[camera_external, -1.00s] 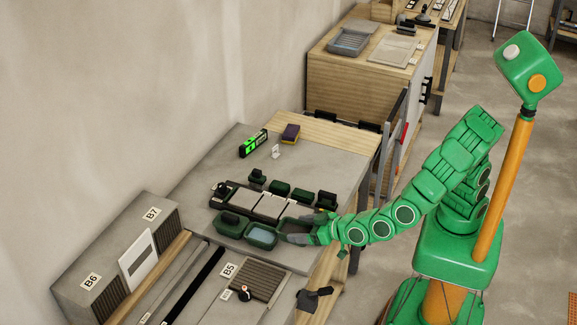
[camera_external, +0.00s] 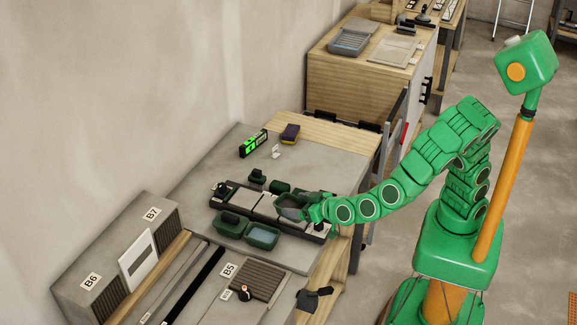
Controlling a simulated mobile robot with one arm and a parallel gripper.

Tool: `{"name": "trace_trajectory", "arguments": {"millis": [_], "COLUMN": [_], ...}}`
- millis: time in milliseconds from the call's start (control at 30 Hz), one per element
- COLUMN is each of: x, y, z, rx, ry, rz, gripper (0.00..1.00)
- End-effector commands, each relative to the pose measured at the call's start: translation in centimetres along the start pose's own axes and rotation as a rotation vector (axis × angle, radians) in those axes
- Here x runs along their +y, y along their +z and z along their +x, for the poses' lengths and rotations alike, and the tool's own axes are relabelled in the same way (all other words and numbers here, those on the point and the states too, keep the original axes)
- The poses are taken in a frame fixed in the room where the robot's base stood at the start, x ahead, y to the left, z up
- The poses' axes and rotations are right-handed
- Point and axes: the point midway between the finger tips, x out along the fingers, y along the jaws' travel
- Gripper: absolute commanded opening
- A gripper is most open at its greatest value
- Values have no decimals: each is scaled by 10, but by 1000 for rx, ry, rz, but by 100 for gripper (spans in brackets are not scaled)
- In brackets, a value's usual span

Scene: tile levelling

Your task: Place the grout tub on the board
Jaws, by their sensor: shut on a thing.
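My gripper (camera_external: 303,211) is shut on a small dark-green tub with a grey inside, which I take to be the grout tub (camera_external: 288,202). It appears raised and upright over the right part of a long dark tray with pale tiles (camera_external: 266,206). The exact gap below it cannot be told. The fingers partly cover the tub, and the tub hides part of the tray. A grey slab (camera_external: 225,237) lies under the tray and the front tubs; I cannot tell for sure that it is the board.
A green tub with bluish contents (camera_external: 262,236) and a dark-filled tub (camera_external: 232,222) stand in front of the tray. Small green blocks (camera_external: 257,176) sit behind it. A green level (camera_external: 253,143) and a sponge (camera_external: 290,133) lie farther back.

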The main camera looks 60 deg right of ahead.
Motion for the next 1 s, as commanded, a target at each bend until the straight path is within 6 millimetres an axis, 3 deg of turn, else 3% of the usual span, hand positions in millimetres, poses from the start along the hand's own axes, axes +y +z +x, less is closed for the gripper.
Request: {"name": "trace_trajectory", "arguments": {"millis": [200,500,1000], "x": [56,136,275], "y": [-15,-30,-35], "z": [38,77,110], "rx": [7,14,8], "ry": [152,356,692], "rz": [65,148,284], "gripper": [37,37,37]}}
